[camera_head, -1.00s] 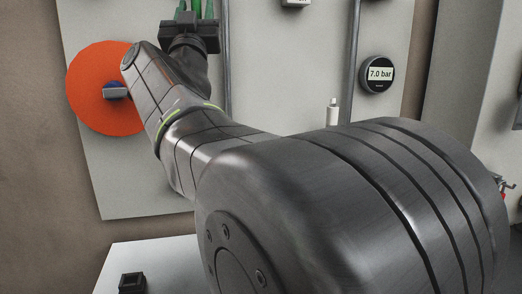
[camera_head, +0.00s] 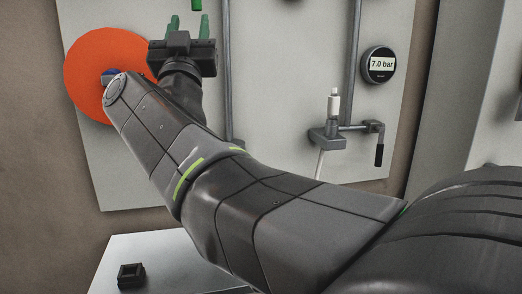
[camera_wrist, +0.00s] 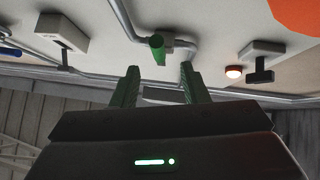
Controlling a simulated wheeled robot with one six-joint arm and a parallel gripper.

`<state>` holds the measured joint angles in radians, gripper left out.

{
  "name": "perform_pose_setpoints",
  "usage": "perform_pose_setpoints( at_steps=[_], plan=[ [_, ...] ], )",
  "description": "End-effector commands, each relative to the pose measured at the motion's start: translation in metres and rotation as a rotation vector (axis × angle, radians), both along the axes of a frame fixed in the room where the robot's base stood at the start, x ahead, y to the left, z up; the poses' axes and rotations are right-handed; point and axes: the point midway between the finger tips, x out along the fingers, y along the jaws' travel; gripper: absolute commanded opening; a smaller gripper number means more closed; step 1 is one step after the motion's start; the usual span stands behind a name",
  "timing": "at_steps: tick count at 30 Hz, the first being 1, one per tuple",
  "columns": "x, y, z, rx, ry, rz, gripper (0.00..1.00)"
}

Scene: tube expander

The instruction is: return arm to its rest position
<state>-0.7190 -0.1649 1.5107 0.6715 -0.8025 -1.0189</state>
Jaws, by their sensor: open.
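My gripper (camera_head: 188,24) is at the upper left in the head view, in front of the grey wall panel (camera_head: 290,60). Its two green fingers point up and stand apart with nothing between them. In the wrist view the open gripper (camera_wrist: 159,86) also shows empty fingers. A green cylindrical piece (camera_wrist: 157,48) on the panel's pipework lies beyond the fingertips, apart from them. My arm crosses the head view from the lower right to the upper left and hides part of the panel.
An orange disc (camera_head: 85,65) is behind my wrist. A round gauge (camera_head: 379,65) reads 7.0 bar. A valve fitting with a lever (camera_head: 379,150) and white-topped part (camera_head: 333,103) is right of my arm. A white table (camera_head: 150,250) carries a small black block (camera_head: 131,275). An amber lamp (camera_wrist: 234,72) glows.

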Motion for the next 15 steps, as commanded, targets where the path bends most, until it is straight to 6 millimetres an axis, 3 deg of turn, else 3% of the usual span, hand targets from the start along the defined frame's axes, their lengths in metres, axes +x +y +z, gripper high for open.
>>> perform_pose_setpoints(
  at_steps=[12, 14, 15],
  plan=[
    [0.060, 0.001, 0.062, -0.001, -0.001, -0.004, 0.41],
    [0.069, 0.001, 0.071, 0.000, -0.002, -0.004, 0.41],
    [0.068, -0.001, 0.064, -0.015, -0.007, -0.003, 0.41]
  ],
)
